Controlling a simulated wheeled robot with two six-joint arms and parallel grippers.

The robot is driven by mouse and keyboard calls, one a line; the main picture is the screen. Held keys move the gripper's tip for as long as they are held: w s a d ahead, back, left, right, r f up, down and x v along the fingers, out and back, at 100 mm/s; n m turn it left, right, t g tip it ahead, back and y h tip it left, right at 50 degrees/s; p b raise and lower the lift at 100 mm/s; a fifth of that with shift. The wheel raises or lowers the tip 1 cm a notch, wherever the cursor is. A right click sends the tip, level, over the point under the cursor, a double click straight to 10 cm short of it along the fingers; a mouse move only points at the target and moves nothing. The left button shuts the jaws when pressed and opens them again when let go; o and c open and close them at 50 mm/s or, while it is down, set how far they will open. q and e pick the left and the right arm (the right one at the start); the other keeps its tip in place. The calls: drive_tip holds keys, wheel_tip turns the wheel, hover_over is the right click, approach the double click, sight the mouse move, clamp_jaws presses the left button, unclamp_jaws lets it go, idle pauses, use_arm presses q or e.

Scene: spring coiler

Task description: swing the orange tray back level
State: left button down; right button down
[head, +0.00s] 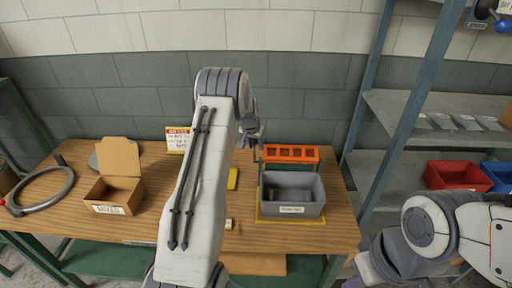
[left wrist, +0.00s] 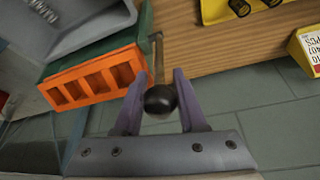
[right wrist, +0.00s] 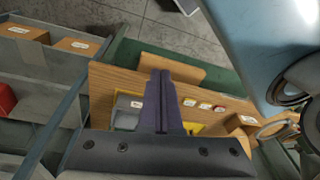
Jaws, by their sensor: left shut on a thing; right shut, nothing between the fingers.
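The orange tray (head: 291,153), a slotted frame, shows behind the grey bin (head: 292,193) at the right of the table. It fills the left part of the left wrist view (left wrist: 95,82); its exact tilt is hard to tell. A lever with a black ball knob (left wrist: 160,99) stands beside the tray. My left gripper (left wrist: 165,85) has its fingers on either side of the knob and is shut on it. In the head view my left gripper (head: 257,138) is partly hidden by its arm. My right gripper (right wrist: 160,75) is shut and empty, away from the tray.
An open cardboard box (head: 115,190) and a grey ring (head: 40,190) are at the table's left. A sign (head: 178,140) stands at the back near a yellow block (head: 232,179). A metal rack (head: 400,110) with a red bin (head: 458,175) stands at the right.

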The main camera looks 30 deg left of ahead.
use_arm(q)
drive_tip(key=shift+s+f, duration=0.15)
drive_tip(key=shift+f, duration=0.1)
use_arm(e)
drive_tip(key=w+a+f+n+t+y, duration=0.2)
drive_tip(key=w+a+n+t, duration=0.15)
drive_tip(key=w+a, duration=0.6)
drive_tip(key=w+a+f+n+t+y, duration=0.25)
drive_tip(key=w+a+n, duration=0.25)
drive_tip(key=w+a, duration=0.45)
use_arm(q)
drive_tip(key=shift+d+f, duration=0.1)
use_arm(e)
drive_tip(key=n+t+y, duration=0.4)
drive_tip(key=n+t, duration=0.3)
drive_tip(key=n, duration=0.2)
approach(255, 143)
drive_tip(key=shift+m, duration=0.25)
drive_tip(key=x, duration=0.6)
drive_tip(key=shift+w+a+f, duration=0.1)
drive_tip(key=shift+w+a, duration=0.1)
drive_tip(key=shift+w, duration=0.15)
